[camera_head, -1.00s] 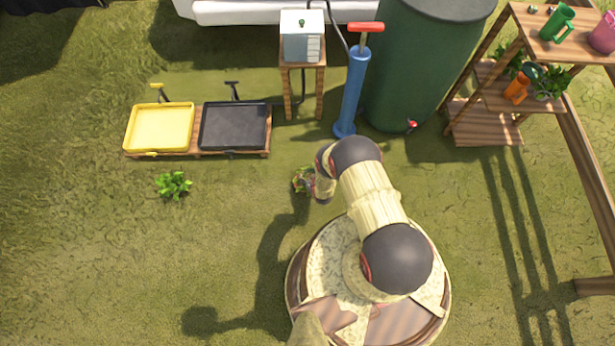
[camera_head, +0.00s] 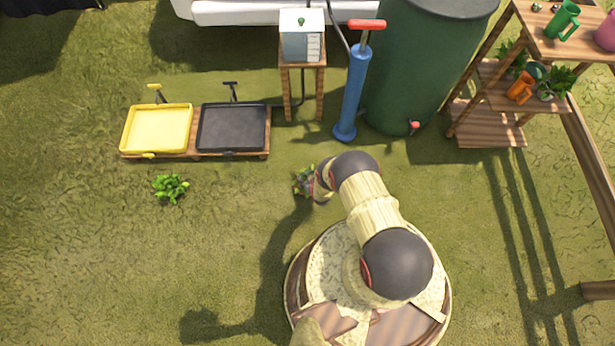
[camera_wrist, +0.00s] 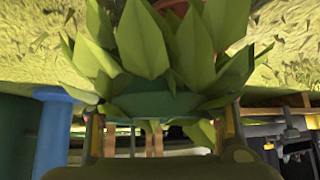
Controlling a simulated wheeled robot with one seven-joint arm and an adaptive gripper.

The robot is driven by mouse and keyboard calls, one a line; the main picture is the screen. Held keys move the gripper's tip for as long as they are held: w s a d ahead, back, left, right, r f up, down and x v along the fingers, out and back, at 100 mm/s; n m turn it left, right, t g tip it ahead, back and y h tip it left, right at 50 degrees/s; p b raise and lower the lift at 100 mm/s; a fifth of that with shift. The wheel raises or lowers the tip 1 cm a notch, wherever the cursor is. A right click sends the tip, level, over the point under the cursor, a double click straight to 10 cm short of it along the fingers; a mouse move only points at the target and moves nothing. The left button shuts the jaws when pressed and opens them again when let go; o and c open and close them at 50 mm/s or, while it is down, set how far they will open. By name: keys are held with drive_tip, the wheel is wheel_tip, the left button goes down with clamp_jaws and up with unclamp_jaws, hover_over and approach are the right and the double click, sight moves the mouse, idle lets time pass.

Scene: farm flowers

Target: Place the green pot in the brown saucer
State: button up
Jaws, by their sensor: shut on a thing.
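The green pot (camera_wrist: 160,103) with broad green leaves fills the middle of the wrist view. My gripper (camera_wrist: 160,125) is shut on it, with a finger at each side. In the head view my gripper (camera_head: 313,187) is just left of my arm's bend, and the held plant's leaves (camera_head: 302,179) show beside it, while the pot is mostly hidden. A reddish-brown rounded thing (camera_wrist: 178,6) shows behind the leaves at the top of the wrist view; I cannot tell whether it is the brown saucer. I cannot make out the saucer in the head view.
A leafy plant (camera_head: 170,187) stands on the grass at left. A yellow tray (camera_head: 157,128) and a black tray (camera_head: 232,127) lie behind it. A blue pump (camera_head: 352,95), green barrel (camera_head: 420,65) and wooden shelf (camera_head: 490,133) stand at the back. Grass at left front is clear.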

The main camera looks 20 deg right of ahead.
drive_tip(key=shift+f, duration=0.1)
drive_tip(key=o, duration=1.4)
drive_tip(key=shift+o, duration=0.7)
